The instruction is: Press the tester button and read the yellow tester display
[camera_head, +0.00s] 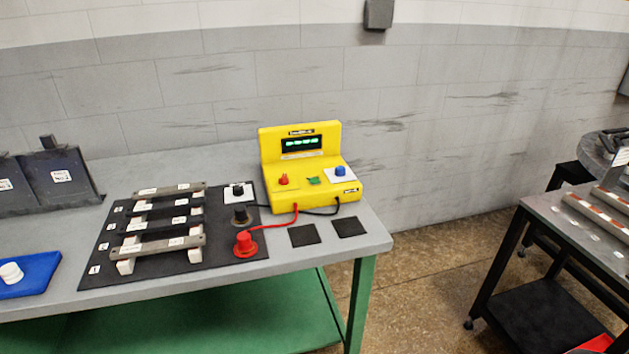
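The yellow tester (307,165) stands on the right part of the grey table, against the wall side. Its dark display (302,143) shows small green characters, too small to read. On its sloped front are a red knob (283,179), a green button (314,181) and a blue knob (340,171) on a white patch. Which of these is the tester button I cannot tell for sure. A red lead and a black lead run from the tester's front. Neither of my grippers is in view.
A black mat (108,262) holds a rack with several grey bars (160,246). A red plug (245,244) and black plugs stand at its right side. Two black squares (304,235) lie before the tester. A blue tray (28,275) is left; another table (562,215) stands right.

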